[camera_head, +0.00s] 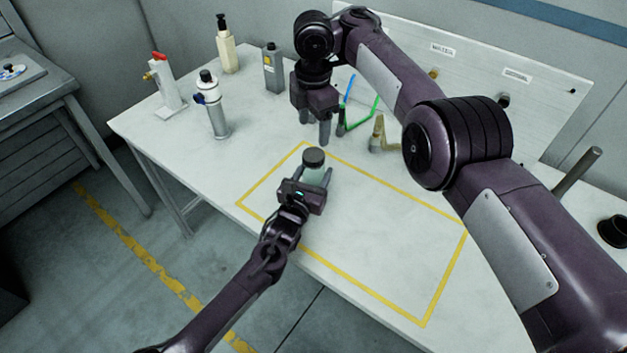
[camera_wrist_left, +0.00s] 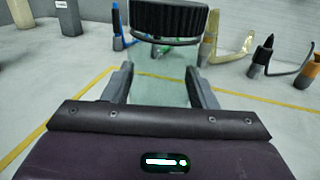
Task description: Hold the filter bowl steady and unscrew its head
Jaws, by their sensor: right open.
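The filter bowl (camera_head: 313,175) is a pale translucent cup standing upright near the left corner of the yellow outline. Its dark, ribbed round head (camera_head: 314,156) is on top and also shows in the left wrist view (camera_wrist_left: 168,18). My left gripper (camera_head: 317,180) comes from the front, its fingers on either side of the bowl below the head. In the left wrist view both fingers appear to press against the bowl (camera_wrist_left: 160,90). My right gripper (camera_head: 315,127) points down with its fingers apart and empty, behind the head and clear of it.
A white stand with a red handle (camera_head: 165,88), a silver cylinder (camera_head: 215,113), a cream pump bottle (camera_head: 226,52) and a grey flask (camera_head: 272,70) stand at the left.

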